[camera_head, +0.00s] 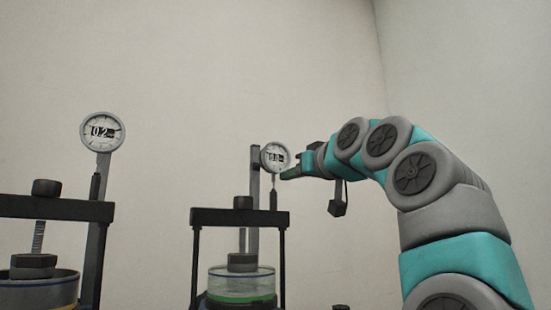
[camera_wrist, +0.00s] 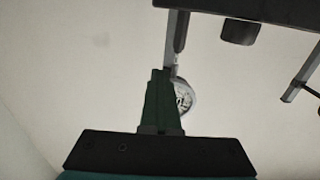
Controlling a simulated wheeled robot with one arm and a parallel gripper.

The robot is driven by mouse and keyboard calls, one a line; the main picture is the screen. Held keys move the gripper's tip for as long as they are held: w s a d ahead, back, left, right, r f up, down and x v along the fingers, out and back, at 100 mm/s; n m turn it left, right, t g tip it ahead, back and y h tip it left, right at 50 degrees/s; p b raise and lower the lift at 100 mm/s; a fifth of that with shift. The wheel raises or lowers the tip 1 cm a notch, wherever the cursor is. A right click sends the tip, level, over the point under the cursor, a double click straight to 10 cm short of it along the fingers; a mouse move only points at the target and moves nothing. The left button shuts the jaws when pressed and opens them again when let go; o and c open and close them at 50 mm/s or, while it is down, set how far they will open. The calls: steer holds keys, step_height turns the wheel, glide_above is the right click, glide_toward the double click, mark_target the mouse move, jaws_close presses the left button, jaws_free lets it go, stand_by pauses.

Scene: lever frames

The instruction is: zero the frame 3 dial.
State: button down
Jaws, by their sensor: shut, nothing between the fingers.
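A round dial gauge (camera_head: 275,156) with a white face and a small dark readout sits on the post of the middle frame in the head view; its digits are too small to read surely. In the wrist view the dial (camera_wrist: 185,97) is partly hidden behind the green fingers. My gripper (camera_head: 285,176) is shut and empty, its tips at the dial's lower right edge; I cannot tell whether they touch. The shut fingers also show in the wrist view (camera_wrist: 160,72). No frame number is legible.
A second dial (camera_head: 102,132), starting with 0.2, stands on the left frame (camera_head: 60,208). The middle frame's dark crossbar (camera_head: 225,217) lies below my gripper, with a clear cylinder (camera_head: 240,283) under it. The wall behind is bare.

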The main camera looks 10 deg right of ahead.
steer(key=b+v, duration=0.1)
steer(key=v, duration=0.5)
steer(key=shift+f+b, duration=0.3)
steer(key=shift+b, duration=0.1)
steer(key=m, duration=0.6)
glide_toward(269, 171)
steer(key=shift+w+a+f+p, duration=0.1)
steer(key=shift+w+a+p, duration=0.1)
steer(key=shift+w+a, duration=0.6)
steer(key=shift+w+a+f+p, duration=0.15)
steer(key=shift+w+a, duration=0.3)
steer(key=shift+w, duration=0.8)
steer(key=shift+w+a+f+p, duration=0.1)
steer(key=shift+w+a+p, duration=0.1)
steer(key=shift+w+a, duration=0.6)
steer(key=shift+w+d, duration=0.2)
steer(key=shift+d+r, duration=0.25)
steer(key=shift+r, duration=0.1)
